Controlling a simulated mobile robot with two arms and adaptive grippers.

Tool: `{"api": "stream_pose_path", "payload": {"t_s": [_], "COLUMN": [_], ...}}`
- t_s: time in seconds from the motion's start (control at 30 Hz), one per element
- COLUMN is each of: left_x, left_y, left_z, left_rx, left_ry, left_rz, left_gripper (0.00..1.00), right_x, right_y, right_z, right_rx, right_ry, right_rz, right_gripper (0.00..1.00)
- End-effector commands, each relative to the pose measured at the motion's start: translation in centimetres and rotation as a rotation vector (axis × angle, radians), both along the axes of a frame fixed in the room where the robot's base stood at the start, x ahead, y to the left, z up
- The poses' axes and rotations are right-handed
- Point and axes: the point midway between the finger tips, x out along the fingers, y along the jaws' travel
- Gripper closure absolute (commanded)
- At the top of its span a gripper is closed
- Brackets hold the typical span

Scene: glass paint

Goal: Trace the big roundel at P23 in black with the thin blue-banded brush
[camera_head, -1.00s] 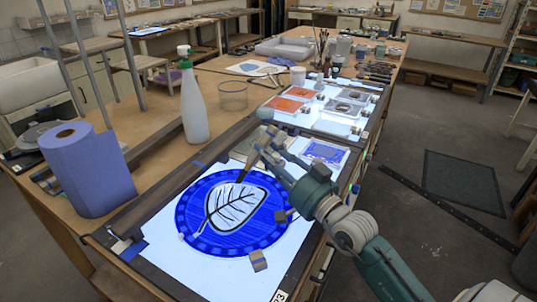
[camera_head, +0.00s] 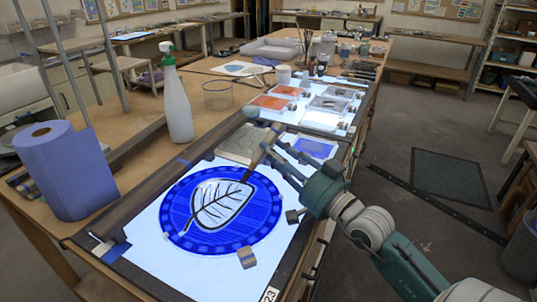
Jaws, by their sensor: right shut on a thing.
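The big roundel (camera_head: 180,207) is a blue disc lying flat on a lit white panel, with a pale leaf (camera_head: 222,205) outlined and veined in black at its middle. A panel label reading 23 (camera_head: 270,295) shows at the front edge. My right gripper (camera_head: 272,144) is shut on a brush (camera_head: 258,160), held tilted above the roundel's far right part. Its dark tip points down near the leaf's upper right edge; I cannot tell whether it touches. A blue band on the brush is not clear. My left gripper is not in view.
Small blocks (camera_head: 247,258) sit at the roundel's rim. A brownish square panel (camera_head: 235,147) lies behind it. A spray bottle (camera_head: 178,105) and a blue paper roll (camera_head: 65,170) stand left. Lit trays (camera_head: 325,119) and brush jars are farther back.

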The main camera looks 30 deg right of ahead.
Motion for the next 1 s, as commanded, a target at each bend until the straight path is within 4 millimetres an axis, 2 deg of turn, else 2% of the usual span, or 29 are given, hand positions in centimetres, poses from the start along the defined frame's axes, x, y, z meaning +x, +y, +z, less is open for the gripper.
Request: {"api": "stream_pose_path", "payload": {"t_s": [0.03,0.2,0.47,0.8,1.0], "left_x": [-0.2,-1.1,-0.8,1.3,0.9], "left_y": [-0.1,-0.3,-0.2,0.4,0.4], "left_z": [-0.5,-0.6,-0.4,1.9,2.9], "left_rx": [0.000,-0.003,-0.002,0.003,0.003], "left_ry": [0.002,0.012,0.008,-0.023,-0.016], "left_rz": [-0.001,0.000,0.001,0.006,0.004], "left_gripper": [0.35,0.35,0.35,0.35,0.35], "right_x": [-0.2,-0.4,-0.4,-0.4,-0.4], "right_y": [-0.2,-0.4,-0.3,-0.3,-0.3], "right_z": [-0.9,-0.8,-0.6,3.0,4.7], "right_rx": [-0.006,-0.005,-0.005,-0.003,-0.002], "right_ry": [0.014,0.016,0.017,0.007,0.006], "right_rz": [-0.001,-0.001,0.000,0.000,0.000], "right_gripper": [1.00,1.00,1.00,1.00,1.00]}}
